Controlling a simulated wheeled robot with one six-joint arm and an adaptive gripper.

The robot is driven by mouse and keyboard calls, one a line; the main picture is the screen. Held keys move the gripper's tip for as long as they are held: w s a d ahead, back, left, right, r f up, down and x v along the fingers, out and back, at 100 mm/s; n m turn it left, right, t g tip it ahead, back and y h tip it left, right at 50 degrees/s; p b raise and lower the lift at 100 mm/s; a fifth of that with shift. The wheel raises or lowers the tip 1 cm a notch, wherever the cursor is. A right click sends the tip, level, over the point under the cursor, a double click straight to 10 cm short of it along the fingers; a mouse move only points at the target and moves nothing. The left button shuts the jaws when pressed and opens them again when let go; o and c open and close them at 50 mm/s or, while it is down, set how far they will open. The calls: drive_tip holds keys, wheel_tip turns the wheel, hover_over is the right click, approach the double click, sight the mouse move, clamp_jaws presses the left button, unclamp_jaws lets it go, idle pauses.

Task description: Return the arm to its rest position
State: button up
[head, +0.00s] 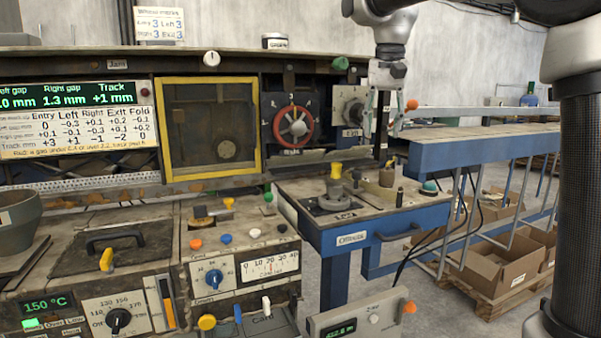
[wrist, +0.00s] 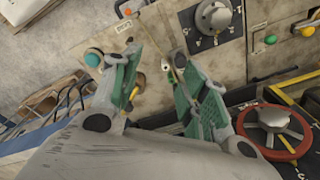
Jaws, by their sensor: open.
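My gripper (head: 378,128) hangs with its fingers pointing down, in front of the machine's right end and above the blue table. In the wrist view my gripper (wrist: 153,62) shows two green-padded fingers standing apart, with nothing between them. The red handwheel (head: 294,127) is left of my gripper in the head view; it also shows at the lower right of the wrist view (wrist: 274,132). My arm comes in from the upper right of the head view.
The blue table (head: 345,240) carries a yellow-topped lever (head: 336,172) and a green button (head: 429,187). A yellow-framed window (head: 208,128) and a control panel (head: 245,272) stand left. Cardboard boxes (head: 500,268) lie under the conveyor (head: 490,145) at right. Open air surrounds the gripper's left side.

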drive_tip(key=s+d+f+n+t, duration=0.1)
drive_tip(key=s+d+f, duration=0.3)
drive_tip(key=s, duration=0.4)
drive_tip(key=s+d+f+n+t, duration=0.1)
drive_tip(key=s+d+f+n, duration=0.1)
drive_tip(key=s+d+f, duration=0.2)
drive_tip(key=s+d+f+n+t, duration=0.1)
drive_tip(key=s+d+f, duration=0.3)
drive_tip(key=s+f, duration=0.5)
drive_tip(key=s, duration=0.5)
drive_tip(key=shift+t, duration=0.3)
drive_tip(key=shift+r, duration=0.1)
